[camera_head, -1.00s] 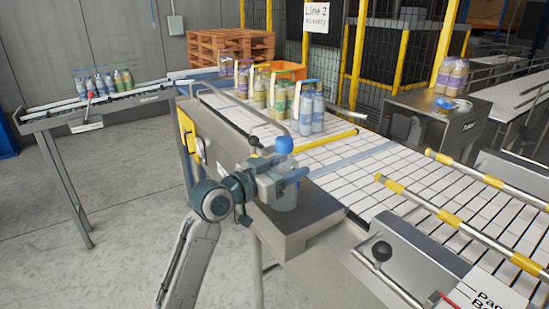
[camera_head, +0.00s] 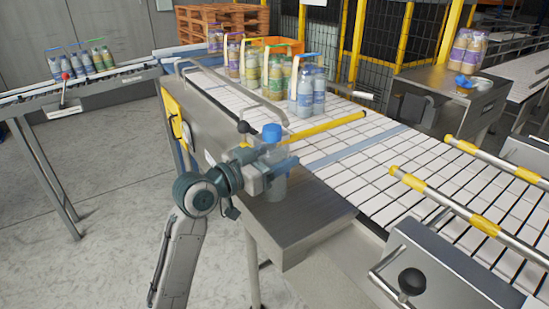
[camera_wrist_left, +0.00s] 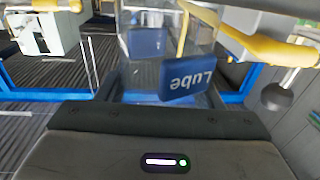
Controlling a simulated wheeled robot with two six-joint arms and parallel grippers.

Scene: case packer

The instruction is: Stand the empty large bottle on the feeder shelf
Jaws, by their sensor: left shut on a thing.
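My left gripper (camera_head: 277,168) is shut on a clear, see-through large bottle (camera_head: 273,187) with a blue cap (camera_head: 271,132). The bottle is upright and looks empty. It appears in front of the steel ledge beside the white conveyor; I cannot tell whether its base touches the ledge. In the left wrist view the clear bottle (camera_wrist_left: 150,60) fills the upper middle, with blue shapes showing through or behind it. A narrow shelf (camera_head: 105,87) with several small bottles stands at the far left; I cannot tell whether it is the feeder shelf. My right gripper is not in view.
Bottle packs (camera_head: 305,95) with coloured handles stand on the conveyor (camera_head: 375,160) behind my gripper. A yellow bar (camera_head: 320,127) crosses the conveyor near the bottle. The steel ledge (camera_head: 305,222) is bare in front. A steel side table (camera_head: 460,105) holds another pack at the right.

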